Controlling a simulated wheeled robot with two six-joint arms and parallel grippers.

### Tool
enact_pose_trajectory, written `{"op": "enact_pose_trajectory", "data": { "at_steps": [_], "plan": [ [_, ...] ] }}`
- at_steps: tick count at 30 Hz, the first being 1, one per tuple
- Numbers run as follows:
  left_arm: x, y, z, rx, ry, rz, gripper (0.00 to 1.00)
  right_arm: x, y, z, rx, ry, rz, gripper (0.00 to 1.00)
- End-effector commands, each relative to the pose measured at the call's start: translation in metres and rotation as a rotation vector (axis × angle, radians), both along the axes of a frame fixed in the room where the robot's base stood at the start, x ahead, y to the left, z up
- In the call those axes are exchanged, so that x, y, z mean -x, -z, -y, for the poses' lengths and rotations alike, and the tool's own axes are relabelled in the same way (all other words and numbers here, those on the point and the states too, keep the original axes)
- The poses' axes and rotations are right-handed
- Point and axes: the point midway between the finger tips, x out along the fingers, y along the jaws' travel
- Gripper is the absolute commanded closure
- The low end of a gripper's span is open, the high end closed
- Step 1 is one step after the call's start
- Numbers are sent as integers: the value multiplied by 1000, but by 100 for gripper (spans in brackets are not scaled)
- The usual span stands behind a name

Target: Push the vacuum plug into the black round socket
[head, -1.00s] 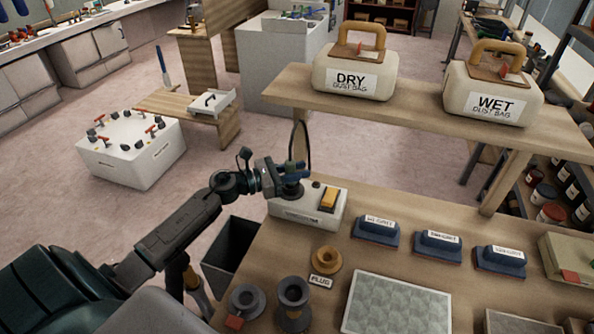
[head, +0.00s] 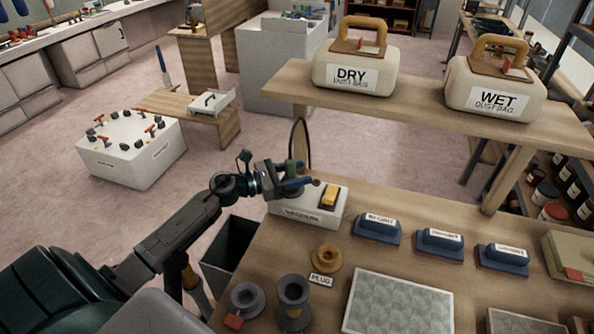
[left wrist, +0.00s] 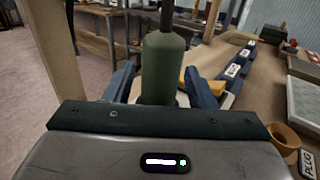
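My left gripper (head: 297,178) is at the left end of the white vacuum unit (head: 300,215). In the left wrist view, its two blue fingers (left wrist: 163,85) stand spread on either side of the plug (left wrist: 163,62), a green upright cylinder with a dark cable at its top. A gap shows between the left finger and the plug, so the gripper looks open around it. In the head view the cable arcs up above the gripper. The near finger and the gripper hide the black round socket, so I cannot tell how deep the plug sits. My right gripper is not in view.
A yellow-orange switch (head: 329,197) sits on the unit, right of the gripper. A tan ring (head: 326,258) by the PLUG label (head: 320,280) and grey holders (head: 292,300) stand nearer. Blue sanding blocks (head: 377,229) lie right. A shelf (head: 420,110) with dust bags rises behind.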

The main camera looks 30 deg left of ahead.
Motion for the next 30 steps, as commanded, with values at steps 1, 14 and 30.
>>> {"op": "enact_pose_trajectory", "data": {
  "at_steps": [1,14,30],
  "plan": [
    [0,-1,0,0,0,1,50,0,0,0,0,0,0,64],
    [12,0,-11,-5,-1,5,50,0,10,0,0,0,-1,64],
    [62,-1,-50,-3,1,0,50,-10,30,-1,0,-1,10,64]
  ]
}}
